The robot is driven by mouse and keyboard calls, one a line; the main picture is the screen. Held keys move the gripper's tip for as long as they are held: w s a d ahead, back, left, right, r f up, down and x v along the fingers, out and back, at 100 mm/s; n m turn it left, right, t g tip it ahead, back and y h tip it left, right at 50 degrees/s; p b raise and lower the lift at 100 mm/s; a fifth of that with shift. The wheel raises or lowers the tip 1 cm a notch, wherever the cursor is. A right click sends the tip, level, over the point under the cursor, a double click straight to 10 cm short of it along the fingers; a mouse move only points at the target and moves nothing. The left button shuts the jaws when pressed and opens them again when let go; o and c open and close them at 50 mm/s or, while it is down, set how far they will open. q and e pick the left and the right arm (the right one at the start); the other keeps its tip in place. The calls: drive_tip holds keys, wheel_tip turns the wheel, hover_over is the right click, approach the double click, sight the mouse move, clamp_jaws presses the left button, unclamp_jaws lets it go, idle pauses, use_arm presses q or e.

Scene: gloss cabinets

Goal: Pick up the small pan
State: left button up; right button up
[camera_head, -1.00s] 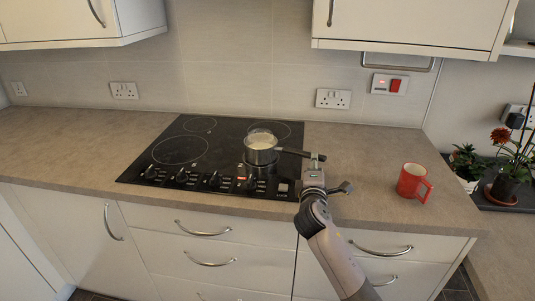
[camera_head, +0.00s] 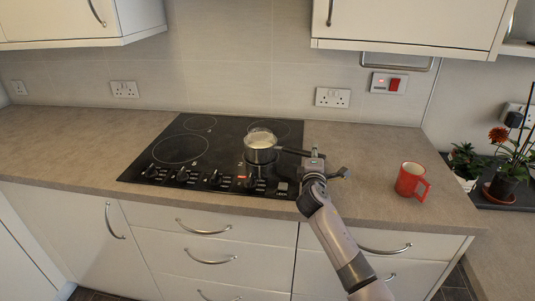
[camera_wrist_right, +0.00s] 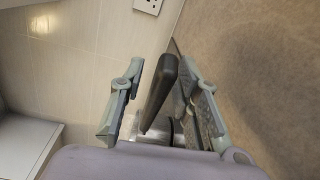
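The small pan (camera_head: 260,154) is a steel pot with a dark handle (camera_head: 290,151) that points right, over the front right part of the black hob. Whether its base touches the glass is hard to tell. My right gripper (camera_head: 315,158) is at the handle's outer end. In the right wrist view the black handle (camera_wrist_right: 161,92) lies between the two fingers of my right gripper (camera_wrist_right: 160,75). The right finger is close to it, and a gap shows on the left side. Part of the pan's metal body shows low between the fingers. My left gripper is not in view.
The hob (camera_head: 146,186) has a row of knobs along its front. A red mug (camera_head: 409,182) stands to the right on the counter (camera_head: 372,165). Potted plants (camera_head: 509,176) are at the far right. The counter left of the hob is clear. Cabinets hang above.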

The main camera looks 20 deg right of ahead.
clamp_jaws()
idle(0.3)
idle(0.4)
drive_tip(key=shift+w+r, duration=0.1)
